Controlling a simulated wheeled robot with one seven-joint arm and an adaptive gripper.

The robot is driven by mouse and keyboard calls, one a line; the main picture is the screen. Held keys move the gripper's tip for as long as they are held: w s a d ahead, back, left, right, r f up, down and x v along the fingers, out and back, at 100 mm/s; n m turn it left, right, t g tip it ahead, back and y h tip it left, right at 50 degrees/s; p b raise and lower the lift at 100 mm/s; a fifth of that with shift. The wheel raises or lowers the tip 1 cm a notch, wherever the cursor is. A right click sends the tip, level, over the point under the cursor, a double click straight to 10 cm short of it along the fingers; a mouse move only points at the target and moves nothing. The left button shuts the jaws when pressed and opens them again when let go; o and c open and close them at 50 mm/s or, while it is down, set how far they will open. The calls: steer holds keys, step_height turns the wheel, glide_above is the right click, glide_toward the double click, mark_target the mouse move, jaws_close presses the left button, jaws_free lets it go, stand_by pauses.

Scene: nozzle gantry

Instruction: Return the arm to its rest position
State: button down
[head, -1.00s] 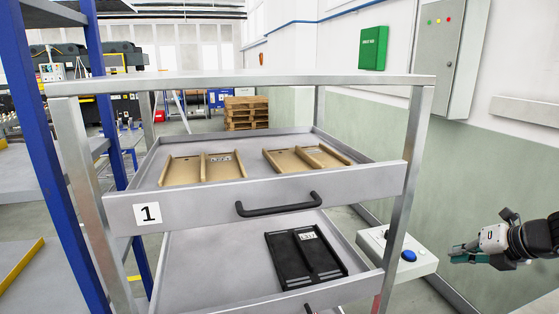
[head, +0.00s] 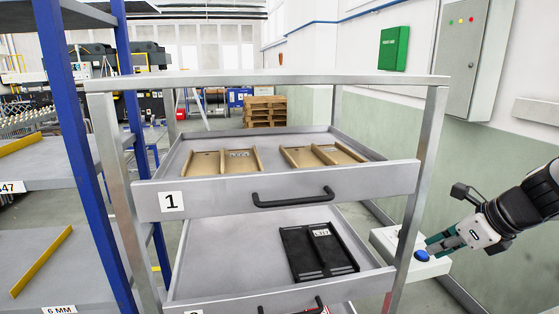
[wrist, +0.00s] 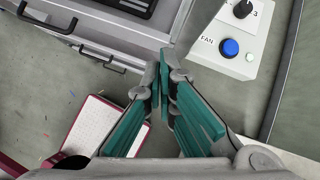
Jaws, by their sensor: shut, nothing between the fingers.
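My gripper (head: 434,246) is at the right of the head view, at the end of my arm, beside the right post of the grey drawer rack. Its teal fingers are shut and empty. In the wrist view the fingertips of my gripper (wrist: 162,82) meet in the middle, with the drawer rack to the upper left and the control box (wrist: 235,40) to the upper right. In the head view the gripper overlaps part of the control box (head: 384,240); its blue button (head: 422,255) shows just below the fingers.
The drawer rack has an upper drawer (head: 230,203) marked 1 holding tan trays and a lower drawer (head: 235,265) holding a black tray; both stand open. A blue-posted shelf (head: 75,150) stands left. A grey cabinet (head: 470,55) hangs on the right wall. A red-edged white panel (wrist: 100,125) lies below the gripper.

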steer(key=s+a+r+n+h, duration=0.1)
steer(key=s+a+r+n, duration=0.2)
steer(key=n, duration=0.7)
steer(key=s+a+r+n+h, duration=0.1)
steer(key=s+a+r+n, duration=0.2)
steer(key=s+a+n, duration=0.5)
steer(key=s+a+r+n+g+h, duration=0.1)
steer(key=s+a+r+n, duration=0.2)
steer(key=n, duration=0.9)
steer(key=shift+s+a+r, duration=0.2)
steer(key=shift+s+a, duration=1.25)
steer(key=shift+s, duration=1)
